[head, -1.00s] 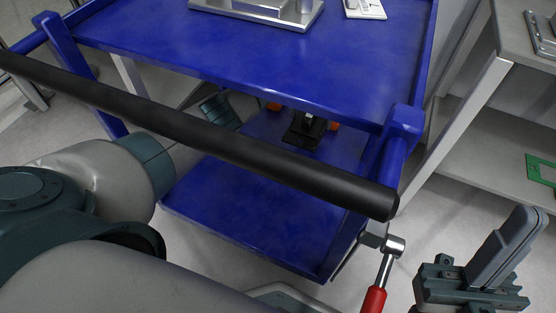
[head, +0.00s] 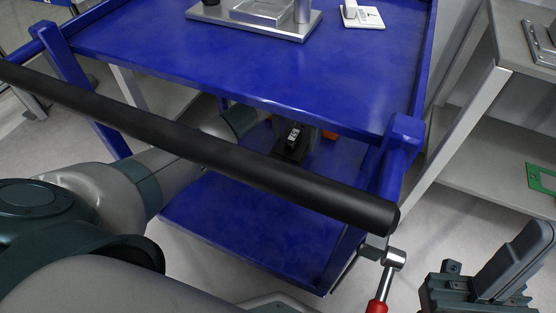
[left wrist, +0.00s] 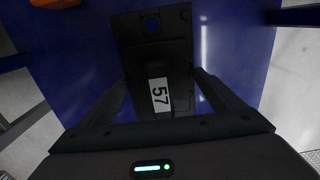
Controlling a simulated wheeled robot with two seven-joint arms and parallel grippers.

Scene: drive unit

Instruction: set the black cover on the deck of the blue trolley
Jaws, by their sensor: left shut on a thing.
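The blue trolley (head: 250,75) stands in front of me in the head view, with an upper deck and a lower deck (head: 240,215). My left arm reaches in between the two. My left gripper (head: 297,138) is partly hidden behind the trolley's black handle bar. It is shut on the black cover (head: 287,155), which shows over the lower deck. In the left wrist view the cover (left wrist: 152,55) lies between the dark fingers, with a white label reading 57 and a blue surface behind it. I cannot tell whether it touches the deck.
The black handle bar (head: 200,148) crosses in front of the arm. A metal fixture (head: 265,22) and a white item (head: 362,16) stand on the upper deck. A grey bench (head: 500,150) stands right.

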